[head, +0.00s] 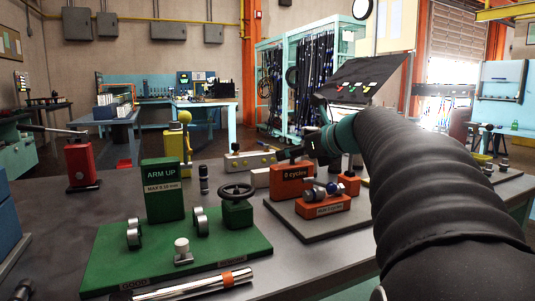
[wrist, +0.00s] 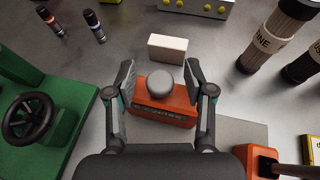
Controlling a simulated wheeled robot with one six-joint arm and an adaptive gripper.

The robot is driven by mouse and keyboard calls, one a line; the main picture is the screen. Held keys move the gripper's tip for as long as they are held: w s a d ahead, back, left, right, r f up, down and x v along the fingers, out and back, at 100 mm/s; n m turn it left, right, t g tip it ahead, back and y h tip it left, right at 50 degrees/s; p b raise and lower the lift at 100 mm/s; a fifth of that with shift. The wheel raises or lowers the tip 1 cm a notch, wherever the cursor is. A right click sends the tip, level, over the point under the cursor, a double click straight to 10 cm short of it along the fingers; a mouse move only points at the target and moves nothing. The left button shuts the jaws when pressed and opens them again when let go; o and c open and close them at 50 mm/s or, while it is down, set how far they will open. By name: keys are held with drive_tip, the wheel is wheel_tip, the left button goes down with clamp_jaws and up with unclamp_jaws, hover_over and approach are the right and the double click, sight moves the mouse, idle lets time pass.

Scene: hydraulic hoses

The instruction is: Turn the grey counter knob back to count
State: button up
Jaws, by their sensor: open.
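The orange counter block (head: 292,181) stands on a dark plate on the bench, with "0 cycles" on its front in the head view. In the wrist view the block (wrist: 163,116) lies below my gripper, with the round grey knob (wrist: 160,82) at its top. My gripper (wrist: 162,76) is open, one finger on each side of the knob. Gaps show between knob and fingers in this view; I cannot tell the exact height. In the head view my gripper (head: 298,152) is just above the block, and the knob cannot be made out there.
A green base (head: 180,258) with a handwheel (head: 237,191) and an "ARM UP" block (head: 163,189) is at the left. A pale block (wrist: 167,47) lies just beyond the counter.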

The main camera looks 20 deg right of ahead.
drive_tip(key=shift+w+a+f, duration=0.1)
drive_tip(key=shift+w, duration=0.15)
clamp_jaws()
drive_tip(key=shift+n+g+y+p, duration=0.4)
drive_tip(key=shift+n+y+p, duration=0.1)
drive_tip(key=shift+n+y, duration=0.5)
drive_tip(key=shift+n+g+y, duration=1.3)
drive_tip(key=shift+n+y, duration=0.6)
